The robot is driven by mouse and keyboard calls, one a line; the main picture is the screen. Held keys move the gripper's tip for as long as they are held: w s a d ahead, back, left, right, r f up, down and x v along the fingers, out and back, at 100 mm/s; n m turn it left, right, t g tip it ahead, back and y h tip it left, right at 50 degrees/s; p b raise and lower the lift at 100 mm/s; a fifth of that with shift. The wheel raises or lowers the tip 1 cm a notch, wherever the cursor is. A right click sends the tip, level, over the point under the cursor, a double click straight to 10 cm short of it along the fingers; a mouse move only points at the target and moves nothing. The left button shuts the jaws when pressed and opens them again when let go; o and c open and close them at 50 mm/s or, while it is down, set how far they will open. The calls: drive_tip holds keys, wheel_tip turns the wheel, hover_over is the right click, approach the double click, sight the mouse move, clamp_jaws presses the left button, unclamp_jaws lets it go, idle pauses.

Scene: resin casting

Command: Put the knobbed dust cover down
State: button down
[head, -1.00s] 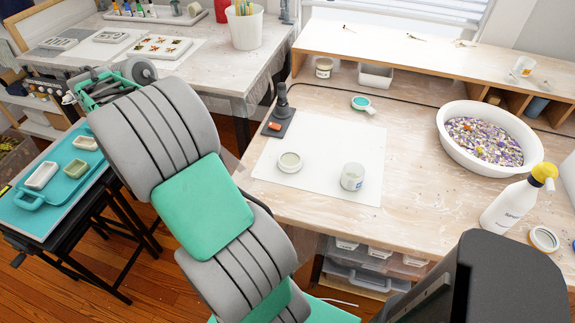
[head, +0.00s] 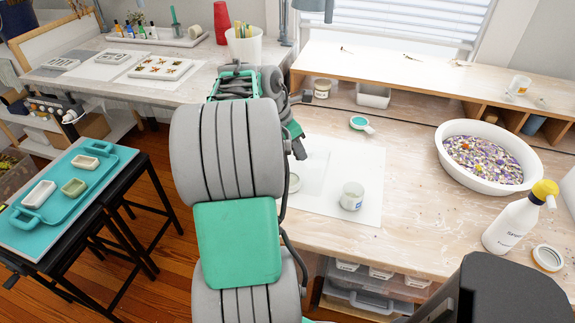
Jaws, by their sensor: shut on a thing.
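My gripper (head: 299,149) is partly hidden behind my arm, over the left part of the white sheet (head: 355,205) on the workbench. It is shut on the knobbed dust cover (head: 314,172), of which only a faint, clear, straight-edged outline shows below the fingers. The knob is hidden. The cover overlaps the sheet in the picture; I cannot tell whether it touches it. A pale round dish (head: 294,183) shows partly beside my arm, at the cover's lower left.
A white basin of coloured chips (head: 485,185) and a spray bottle (head: 512,222) stand at right. A wooden shelf (head: 420,75) runs along the back. The bench is bare between sheet and basin.

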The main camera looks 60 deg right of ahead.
sight(287, 151)
drive_tip(key=w+f, duration=0.1)
drive_tip(key=w+d+f, duration=0.1)
drive_tip(key=f, duration=0.1)
drive_tip(key=w+d+f, duration=0.1)
drive_tip(key=f, duration=0.1)
drive_tip(key=shift+w+d+f, duration=0.2)
drive_tip(key=shift+w+f, duration=0.05)
drive_tip(key=shift+w, duration=0.15)
drive_tip(key=shift+w+d+f+b, duration=0.1)
drive_tip(key=shift+f+b, duration=0.1)
drive_tip(key=shift+f, duration=0.65)
drive_tip(key=shift+w+d+f+b, duration=0.1)
drive_tip(key=shift+f+b, duration=0.1)
drive_tip(key=shift+f, duration=0.65)
drive_tip(key=shift+f, duration=0.2)
drive_tip(key=shift+f, duration=0.25)
drive_tip(key=c, duration=1.1)
unclamp_jaws()
